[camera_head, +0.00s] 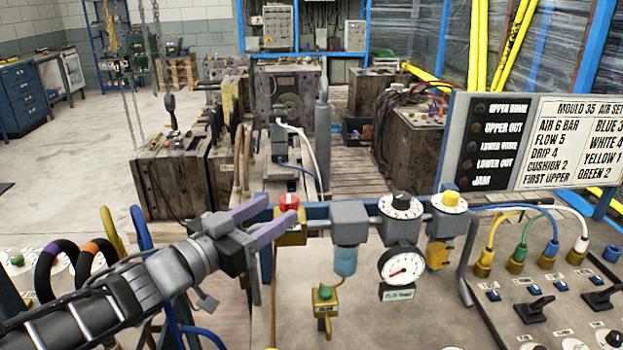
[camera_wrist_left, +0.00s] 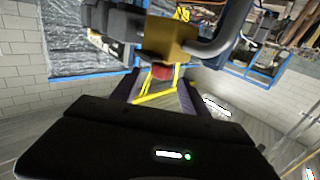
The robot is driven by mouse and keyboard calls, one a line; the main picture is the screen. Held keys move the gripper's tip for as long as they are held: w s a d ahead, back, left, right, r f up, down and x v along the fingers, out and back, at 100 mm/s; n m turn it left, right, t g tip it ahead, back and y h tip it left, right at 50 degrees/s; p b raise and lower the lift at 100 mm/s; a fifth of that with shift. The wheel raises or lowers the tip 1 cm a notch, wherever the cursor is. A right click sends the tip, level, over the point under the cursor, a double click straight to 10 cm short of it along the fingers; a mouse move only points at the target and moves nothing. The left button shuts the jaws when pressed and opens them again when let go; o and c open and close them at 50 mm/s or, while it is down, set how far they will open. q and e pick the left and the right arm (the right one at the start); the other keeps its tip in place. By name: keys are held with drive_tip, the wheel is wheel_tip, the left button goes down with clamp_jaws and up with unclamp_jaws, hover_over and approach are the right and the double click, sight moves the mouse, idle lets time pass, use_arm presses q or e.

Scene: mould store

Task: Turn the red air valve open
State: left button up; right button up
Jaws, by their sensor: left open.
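The red air valve (camera_head: 289,202) is a small red knob on a brass body at the left end of a horizontal pipe run. My left gripper (camera_head: 279,211) has its two purple fingers spread, one behind and one in front of the knob. In the left wrist view the red knob (camera_wrist_left: 161,72) shows below its brass body (camera_wrist_left: 172,40), between the tips of my open fingers (camera_wrist_left: 157,85). I cannot tell whether either finger touches the knob. My right gripper is not in view.
Right of the valve along the pipe are a blue-bowled filter (camera_head: 346,255), a black-topped regulator (camera_head: 400,215) with a gauge (camera_head: 402,266), and a yellow-knobbed unit (camera_head: 447,218). A sign board (camera_head: 535,140) stands behind.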

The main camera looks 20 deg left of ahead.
sight(300, 207)
use_arm(q)
drive_tip(key=shift+w+r, duration=0.15)
drive_tip(key=shift+w, duration=0.15)
drive_tip(key=shift+s, duration=0.1)
drive_tip(key=shift+w+d, duration=0.2)
drive_tip(key=shift+w, duration=0.45)
drive_tip(key=b+x, duration=0.1)
drive_tip(key=x, duration=0.5)
drive_tip(key=shift+w+d, duration=0.1)
drive_tip(key=shift+w, duration=0.1)
drive_tip(key=shift+c, duration=0.5)
clamp_jaws()
